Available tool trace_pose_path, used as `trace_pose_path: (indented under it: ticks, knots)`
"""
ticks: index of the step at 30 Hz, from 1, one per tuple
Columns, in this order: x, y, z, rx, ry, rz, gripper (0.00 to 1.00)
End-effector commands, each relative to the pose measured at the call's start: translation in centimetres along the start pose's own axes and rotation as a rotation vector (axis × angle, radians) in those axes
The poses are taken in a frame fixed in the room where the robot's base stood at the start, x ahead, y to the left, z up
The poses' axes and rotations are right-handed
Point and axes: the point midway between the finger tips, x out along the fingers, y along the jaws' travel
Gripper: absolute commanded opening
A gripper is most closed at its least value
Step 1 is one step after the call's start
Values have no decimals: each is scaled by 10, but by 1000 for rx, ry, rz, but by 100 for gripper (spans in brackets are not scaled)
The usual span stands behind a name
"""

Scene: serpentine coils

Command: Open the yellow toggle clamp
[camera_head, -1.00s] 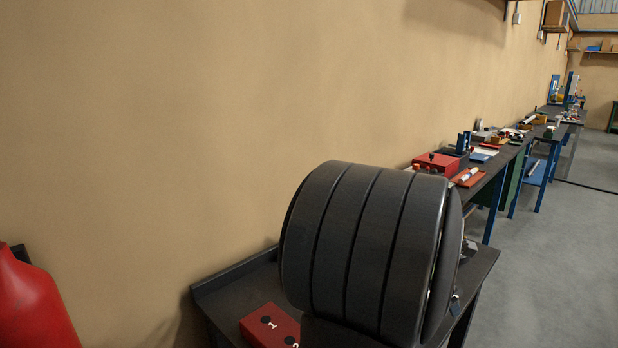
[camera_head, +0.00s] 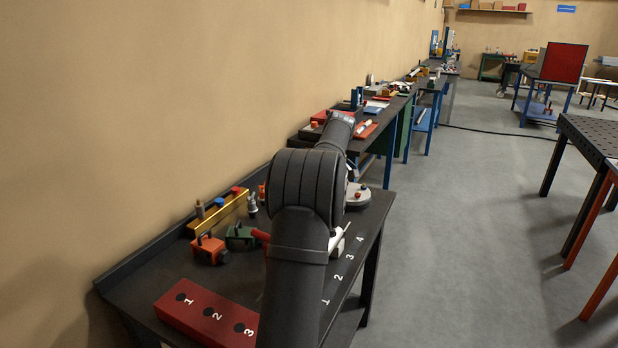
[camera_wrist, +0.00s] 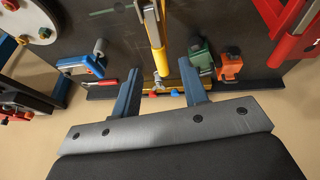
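The yellow toggle clamp's handle (camera_wrist: 157,45) shows in the wrist view as a long yellow bar with silver metal parts at its upper end. It lies in line with the gap between my fingers, with its lower end close to that gap. My gripper (camera_wrist: 160,72) is open, one blue finger on each side, with no visible grip on the handle. I cannot tell the height between fingers and handle. In the head view my arm hides the clamp and the gripper.
An orange clamp (camera_head: 208,249) and a green clamp (camera_head: 240,237) stand left of my arm, before a yellow rail (camera_head: 222,212) at the wall. A red numbered box (camera_head: 213,318) is at the bench front. A blue vise (camera_wrist: 82,66) shows left in the wrist view.

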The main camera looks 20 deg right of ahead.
Motion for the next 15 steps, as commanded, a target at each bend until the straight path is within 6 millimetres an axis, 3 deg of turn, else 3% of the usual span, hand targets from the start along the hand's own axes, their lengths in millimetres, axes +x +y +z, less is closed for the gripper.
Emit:
trace_pose_path:
  ticks: [3, 9, 15]
  knots:
    - [0, 11, -16, 67, 78, -46, 40]
    - [2, 14, -27, 105, 128, -82, 40]
    - [32, 11, -31, 106, 127, -83, 40]
